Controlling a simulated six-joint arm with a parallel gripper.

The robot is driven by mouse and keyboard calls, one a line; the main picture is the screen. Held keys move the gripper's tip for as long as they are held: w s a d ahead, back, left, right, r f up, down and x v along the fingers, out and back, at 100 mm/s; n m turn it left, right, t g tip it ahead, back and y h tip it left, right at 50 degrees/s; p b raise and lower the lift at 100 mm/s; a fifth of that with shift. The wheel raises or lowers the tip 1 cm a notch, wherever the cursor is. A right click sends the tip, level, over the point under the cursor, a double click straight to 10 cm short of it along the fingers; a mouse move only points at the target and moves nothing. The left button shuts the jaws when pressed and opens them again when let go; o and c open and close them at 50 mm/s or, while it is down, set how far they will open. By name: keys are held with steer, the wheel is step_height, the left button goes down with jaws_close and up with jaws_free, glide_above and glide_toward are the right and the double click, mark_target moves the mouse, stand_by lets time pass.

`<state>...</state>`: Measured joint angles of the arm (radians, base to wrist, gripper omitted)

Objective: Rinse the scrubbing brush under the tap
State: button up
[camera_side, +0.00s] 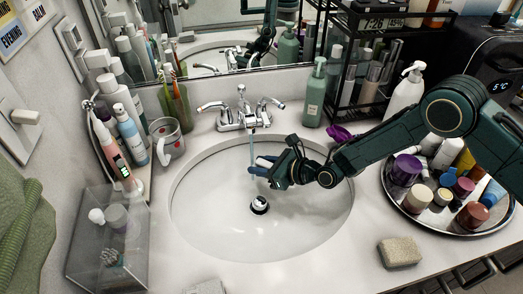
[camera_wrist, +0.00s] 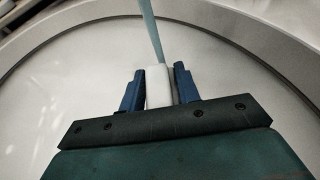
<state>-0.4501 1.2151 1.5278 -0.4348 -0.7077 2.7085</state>
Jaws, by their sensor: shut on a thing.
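My gripper (camera_side: 262,168) is over the sink basin (camera_side: 215,215), just below the tap (camera_side: 240,112). It also shows in the wrist view (camera_wrist: 158,90), with its two blue fingers shut on a white block-like piece (camera_wrist: 159,88), which I take to be part of the scrubbing brush. No bristles can be made out. A thin bluish stream of water (camera_side: 253,145) falls from the spout toward the gripper. In the wrist view the stream (camera_wrist: 151,30) meets the top end of the white piece. The dark drain (camera_side: 260,203) lies below.
A mug (camera_side: 167,140) stands left of the basin, near a clear box (camera_side: 108,240). A green pump bottle (camera_side: 314,95) stands behind. A round tray (camera_side: 480,228) of small jars is at the right, under my arm. A beige sponge (camera_side: 399,252) lies on the front counter.

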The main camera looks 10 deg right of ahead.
steer(key=shift+s+d, duration=0.55)
steer(key=shift+s, duration=0.25)
steer(key=shift+s+d, duration=0.5)
steer(key=shift+s, duration=0.3)
steer(key=shift+s+d, duration=0.55)
steer(key=shift+s, duration=0.25)
steer(key=shift+r, duration=0.1)
steer(key=s+d+r, duration=0.2)
steer(key=s+r, duration=0.1)
steer(key=s, duration=0.1)
steer(key=shift+d+r, duration=0.4)
stand_by(0.4)
stand_by(0.5)
